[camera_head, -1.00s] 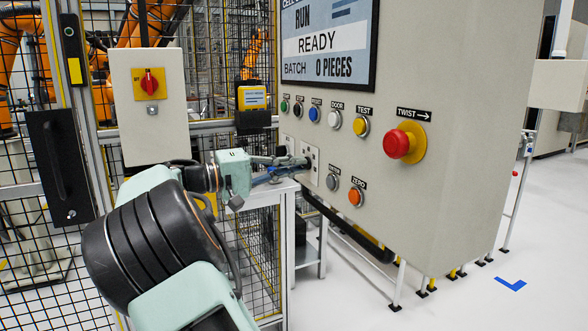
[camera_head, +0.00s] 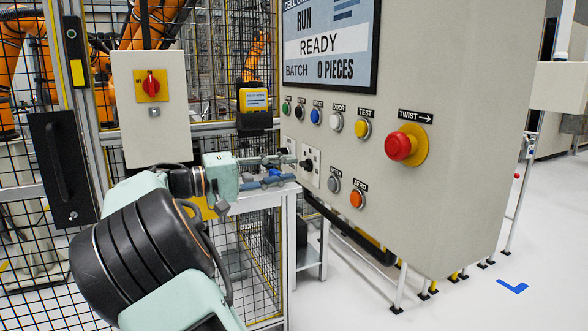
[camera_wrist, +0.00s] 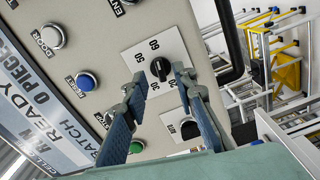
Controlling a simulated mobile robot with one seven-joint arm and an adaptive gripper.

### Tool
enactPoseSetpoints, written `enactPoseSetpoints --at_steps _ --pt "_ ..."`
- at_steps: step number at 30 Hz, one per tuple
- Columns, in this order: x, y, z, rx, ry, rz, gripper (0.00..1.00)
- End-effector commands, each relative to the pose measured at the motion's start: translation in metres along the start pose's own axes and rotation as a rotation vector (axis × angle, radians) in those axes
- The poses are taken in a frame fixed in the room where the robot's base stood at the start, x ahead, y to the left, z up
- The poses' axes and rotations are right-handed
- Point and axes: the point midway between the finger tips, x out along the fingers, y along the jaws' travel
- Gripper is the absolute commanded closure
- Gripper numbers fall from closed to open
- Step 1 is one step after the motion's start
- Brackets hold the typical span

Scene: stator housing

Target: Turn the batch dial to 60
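In the head view the knob (camera_head: 307,164) sits on the lower left of the control panel. My gripper (camera_wrist: 159,75) is open, its two blue fingers apart with the knob between and beyond their tips. In the head view my gripper (camera_head: 291,162) is just left of the plate. The panel screen (camera_head: 330,45) reads BATCH 0 PIECES.
A second white plate (camera_wrist: 175,117) with a dark knob lies beside the first, partly behind a finger. Several push buttons, including a grey one (camera_head: 333,185) and an orange one (camera_head: 356,199), are close by. A red twist knob (camera_head: 399,147) is further right.

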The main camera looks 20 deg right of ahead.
Motion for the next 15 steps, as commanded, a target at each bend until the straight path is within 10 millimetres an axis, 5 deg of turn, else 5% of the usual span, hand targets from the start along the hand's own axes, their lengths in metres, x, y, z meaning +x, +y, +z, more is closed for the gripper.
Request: enactPoseSetpoints --at_steps 9,15 --pt "-0.068 -0.001 -0.001 0.000 0.004 0.000 0.75" --pt "-0.087 -0.001 0.000 -0.001 0.001 0.000 0.75"
